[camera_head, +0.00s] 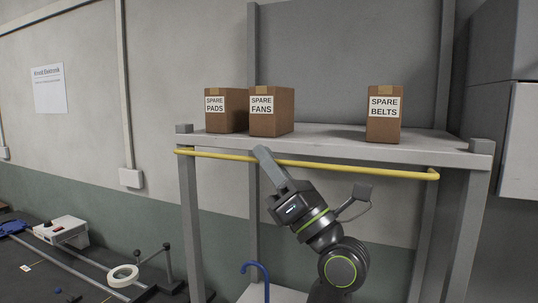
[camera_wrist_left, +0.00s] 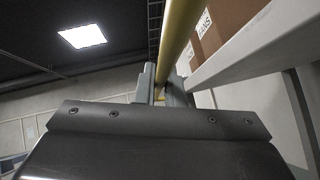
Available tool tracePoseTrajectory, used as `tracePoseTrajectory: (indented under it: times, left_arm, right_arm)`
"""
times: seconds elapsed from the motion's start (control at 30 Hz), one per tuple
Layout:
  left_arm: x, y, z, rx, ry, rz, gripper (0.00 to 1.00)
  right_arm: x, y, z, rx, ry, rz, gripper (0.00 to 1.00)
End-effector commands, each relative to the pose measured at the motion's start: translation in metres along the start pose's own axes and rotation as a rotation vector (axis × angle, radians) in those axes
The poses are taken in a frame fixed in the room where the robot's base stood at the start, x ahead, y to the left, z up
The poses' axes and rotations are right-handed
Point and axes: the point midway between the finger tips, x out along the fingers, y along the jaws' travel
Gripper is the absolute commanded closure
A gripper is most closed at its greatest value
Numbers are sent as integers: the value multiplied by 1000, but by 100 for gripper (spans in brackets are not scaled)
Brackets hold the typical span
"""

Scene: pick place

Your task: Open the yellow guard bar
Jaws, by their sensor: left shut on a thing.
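The yellow guard bar (camera_head: 340,167) runs across the front of the grey shelf, just below the top board's front edge. Its ends bend back toward the posts at left and right. My left gripper (camera_head: 262,153) reaches up from below and is shut on the bar left of its middle. In the left wrist view the bar (camera_wrist_left: 178,32) passes between the two fingers of my left gripper (camera_wrist_left: 162,86). The far finger is partly hidden in the head view. My right gripper is in neither view.
On the shelf's top board (camera_head: 330,137) stand boxes labelled spare pads (camera_head: 226,120), spare fans (camera_head: 284,112) and spare belts (camera_head: 384,128). A blue hooked handle (camera_head: 258,267) shows below the bar.

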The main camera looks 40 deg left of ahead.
Motion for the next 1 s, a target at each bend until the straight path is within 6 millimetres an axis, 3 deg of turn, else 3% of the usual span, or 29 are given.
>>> tracePoseTrajectory:
  times: [0.2,0.23,0.37,0.73,1.0]
  left_arm:
    - [0,0,0,0,-3,0,100]
    - [0,0,0,0,-3,1,87]
    - [0,0,0,0,-2,1,70]
    - [-4,-1,-1,0,-1,1,70]
    - [-33,-3,-4,-2,0,-2,70]
  right_arm:
    - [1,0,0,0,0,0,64]
    - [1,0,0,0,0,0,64]
    - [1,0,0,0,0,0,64]
    - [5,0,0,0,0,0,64]
    - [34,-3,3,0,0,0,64]
